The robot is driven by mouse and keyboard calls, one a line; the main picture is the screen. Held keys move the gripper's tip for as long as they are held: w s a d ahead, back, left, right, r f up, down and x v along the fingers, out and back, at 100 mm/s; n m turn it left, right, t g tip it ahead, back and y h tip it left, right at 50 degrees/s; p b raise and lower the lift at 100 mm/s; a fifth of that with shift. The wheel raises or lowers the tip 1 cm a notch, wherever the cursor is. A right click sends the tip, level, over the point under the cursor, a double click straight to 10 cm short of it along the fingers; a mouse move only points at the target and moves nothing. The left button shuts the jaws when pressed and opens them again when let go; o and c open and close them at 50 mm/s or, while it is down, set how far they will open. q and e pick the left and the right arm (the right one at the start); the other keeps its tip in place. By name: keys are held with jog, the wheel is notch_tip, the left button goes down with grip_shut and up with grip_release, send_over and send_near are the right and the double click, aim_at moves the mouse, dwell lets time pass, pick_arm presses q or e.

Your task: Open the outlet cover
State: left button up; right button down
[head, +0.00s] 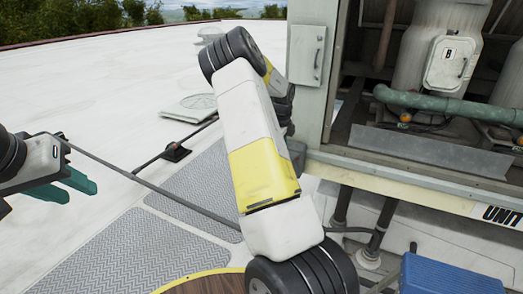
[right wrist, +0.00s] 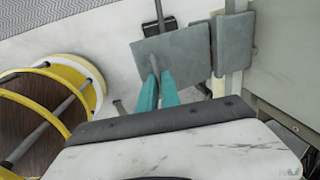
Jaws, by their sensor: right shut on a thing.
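In the right wrist view a flat grey plate, which looks like the outlet cover (right wrist: 187,50), stands left of a narrower grey part, perhaps the outlet box (right wrist: 234,42). The teal fingers of my right gripper (right wrist: 157,88) are close together at the plate's lower left, shut on a small grey piece at its face. How the plate joins the box is unclear. In the head view my white and yellow right arm hides the right gripper and the cover. My left gripper (head: 66,184) is at the left edge, teal fingers apart, empty, far from the cover.
An open equipment cabinet (head: 430,155) with pipes fills the right. A blue box (head: 450,275) sits at the lower right. A cable (head: 140,182) crosses the patterned walkway (head: 130,250). A yellow hooped guard (right wrist: 50,75) rings a brown opening. The white roof beyond is mostly clear.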

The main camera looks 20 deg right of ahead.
jog(key=shift+w+d+r, duration=0.1)
jog(key=shift+d+r, duration=0.1)
jog(key=shift+d, duration=0.2)
jog(key=c, duration=1.6)
grip_release()
jog(key=shift+f, duration=0.15)
jog(key=shift+a, duration=0.1)
jog(key=shift+r, duration=0.25)
jog(key=r, duration=0.7)
jog(key=shift+s+a+r, duration=0.1)
jog(key=shift+s+a, duration=0.25)
jog(key=shift+a, duration=0.05)
jog(key=shift+r, duration=0.1)
